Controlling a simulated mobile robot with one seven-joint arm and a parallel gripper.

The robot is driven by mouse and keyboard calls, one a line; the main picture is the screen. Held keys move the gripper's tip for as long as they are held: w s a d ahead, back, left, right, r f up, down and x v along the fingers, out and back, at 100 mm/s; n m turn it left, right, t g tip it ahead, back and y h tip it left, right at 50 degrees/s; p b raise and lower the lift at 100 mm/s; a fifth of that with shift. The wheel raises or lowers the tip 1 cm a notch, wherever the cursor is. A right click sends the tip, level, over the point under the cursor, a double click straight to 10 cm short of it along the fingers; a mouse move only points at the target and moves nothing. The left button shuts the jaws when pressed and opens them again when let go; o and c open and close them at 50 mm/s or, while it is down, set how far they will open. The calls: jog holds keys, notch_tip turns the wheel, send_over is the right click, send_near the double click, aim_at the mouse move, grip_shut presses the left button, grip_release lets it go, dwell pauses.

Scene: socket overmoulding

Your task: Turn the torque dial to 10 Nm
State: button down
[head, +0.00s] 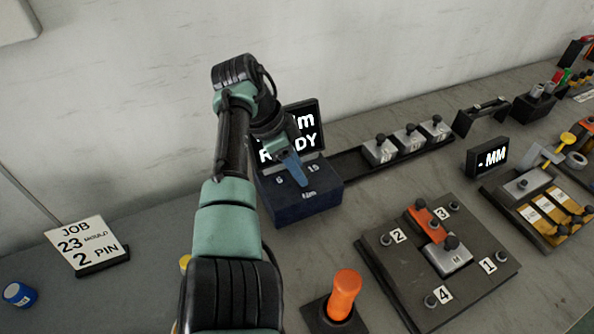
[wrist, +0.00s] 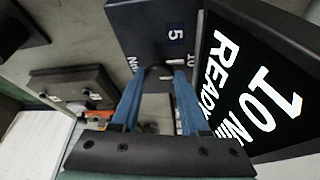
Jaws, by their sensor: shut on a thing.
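The dark blue torque unit (head: 312,212) stands on the bench, with marks 5 and 15 and "Nm" on its top. Its screen (head: 309,118) is partly covered by my arm in the head view. In the wrist view the screen (wrist: 262,90) reads "10 Nm READY". My gripper (head: 298,180) points down at the unit's top, its blue fingers shut on the dial. In the wrist view my gripper (wrist: 158,78) closes around the dark dial (wrist: 158,73), most of which is hidden between the fingers.
A dark fixture plate (head: 470,285) with numbered corners lies to the right. An orange-handled tool (head: 344,290) stands in front. A rail with several grey blocks (head: 410,143) runs behind.

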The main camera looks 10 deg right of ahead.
dwell(0.4)
jog(key=shift+c, duration=2.1)
grip_release()
jog(key=shift+r, duration=0.1)
jog(key=v, duration=1.2)
jog(key=shift+a+r, duration=0.15)
jog(key=shift+r, duration=0.25)
jog(key=shift+w, duration=0.1)
